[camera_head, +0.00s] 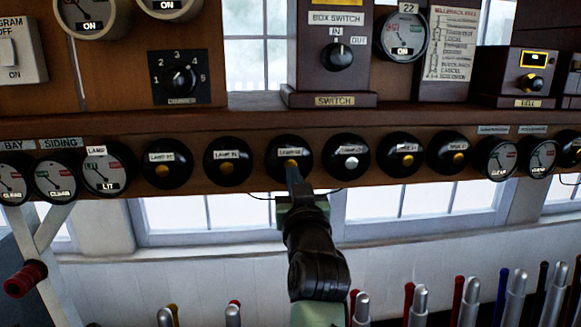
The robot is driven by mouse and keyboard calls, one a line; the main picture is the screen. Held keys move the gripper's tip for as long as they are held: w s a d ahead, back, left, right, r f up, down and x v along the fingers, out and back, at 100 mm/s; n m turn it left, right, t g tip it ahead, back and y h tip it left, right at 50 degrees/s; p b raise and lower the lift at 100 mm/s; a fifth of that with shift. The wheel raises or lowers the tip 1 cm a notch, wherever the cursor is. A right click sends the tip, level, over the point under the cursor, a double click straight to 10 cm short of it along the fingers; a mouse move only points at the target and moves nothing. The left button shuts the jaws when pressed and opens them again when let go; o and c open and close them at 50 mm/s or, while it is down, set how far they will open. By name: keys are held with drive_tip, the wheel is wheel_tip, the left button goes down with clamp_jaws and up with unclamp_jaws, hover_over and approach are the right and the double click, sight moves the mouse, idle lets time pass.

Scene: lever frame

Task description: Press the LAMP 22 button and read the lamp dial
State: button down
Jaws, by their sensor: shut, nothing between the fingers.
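A row of round black buttons with coloured centres runs along the wooden shelf front. My gripper (291,168) is shut and empty, its tip over the yellow centre of the middle button (276,151). That button's label is small and seems to start with LAMP; its number is too blurred to read surely. I cannot tell whether the tip touches or pushes the centre in. The lamp dial (118,160), with LAMP on its tag, is at the left of the row and shows LIT.
Other buttons flank it closely: one on the left (228,146) and a white-centred one on the right (345,142). A dial tagged 22 (402,28) above shows ON. Several lever tops (470,300) stand low at the right; a red-handled lever (25,279) leans at the left.

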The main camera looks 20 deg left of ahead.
drive_tip(key=shift+w, duration=0.15)
idle(0.4)
drive_tip(key=shift+b, duration=0.4)
idle(0.7)
drive_tip(key=shift+r+v, duration=0.2)
drive_tip(key=shift+v, duration=1)
drive_tip(key=shift+r+v, duration=0.2)
drive_tip(key=shift+v, duration=1.05)
